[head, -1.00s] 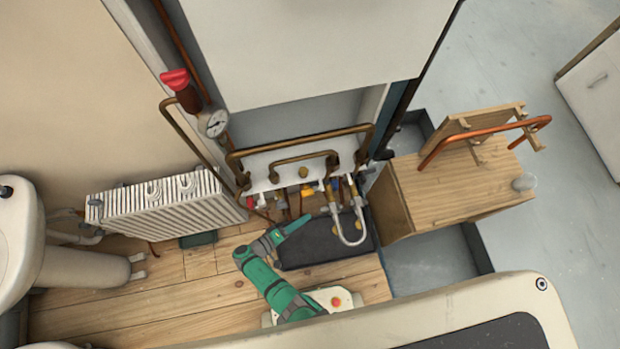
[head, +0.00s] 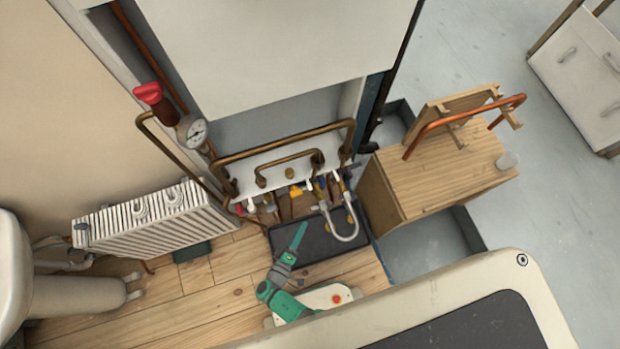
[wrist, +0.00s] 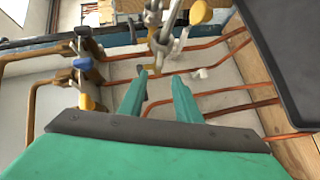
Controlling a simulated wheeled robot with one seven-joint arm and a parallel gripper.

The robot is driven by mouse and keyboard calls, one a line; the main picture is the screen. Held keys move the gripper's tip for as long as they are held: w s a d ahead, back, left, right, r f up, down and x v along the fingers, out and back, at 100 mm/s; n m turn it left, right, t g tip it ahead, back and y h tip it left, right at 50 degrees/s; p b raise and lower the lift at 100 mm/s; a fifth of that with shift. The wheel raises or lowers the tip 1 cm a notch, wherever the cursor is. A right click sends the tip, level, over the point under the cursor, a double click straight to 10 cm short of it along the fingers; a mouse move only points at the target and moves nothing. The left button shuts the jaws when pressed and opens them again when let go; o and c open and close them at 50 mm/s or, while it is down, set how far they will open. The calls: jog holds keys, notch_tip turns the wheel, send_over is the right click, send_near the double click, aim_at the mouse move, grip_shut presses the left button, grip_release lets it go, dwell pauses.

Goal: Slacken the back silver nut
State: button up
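Silver fittings with nuts (head: 324,205) sit at the ends of a looped hose (head: 345,238) below the brass pipes in the head view. In the wrist view, silver fittings (wrist: 163,42) hang at the top centre, just beyond my fingertips. I cannot tell which nut is the back one. My green gripper (head: 299,232) is above the dark tray, left of the hose loop. In the wrist view my gripper (wrist: 156,82) has its two fingers apart with nothing between them. The fingers appear clear of the fittings.
A dark tray (head: 290,248) lies under the fittings. Brass pipes (head: 285,143) cross above. Copper pipes (wrist: 225,95) run along the wall. Blue (wrist: 82,64) and yellow (wrist: 200,12) valve handles are nearby. A wooden box (head: 440,170) stands to the right, a radiator (head: 150,220) to the left.

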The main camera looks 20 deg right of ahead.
aim_at(312, 208)
jog(key=x, duration=1.1)
grip_shut()
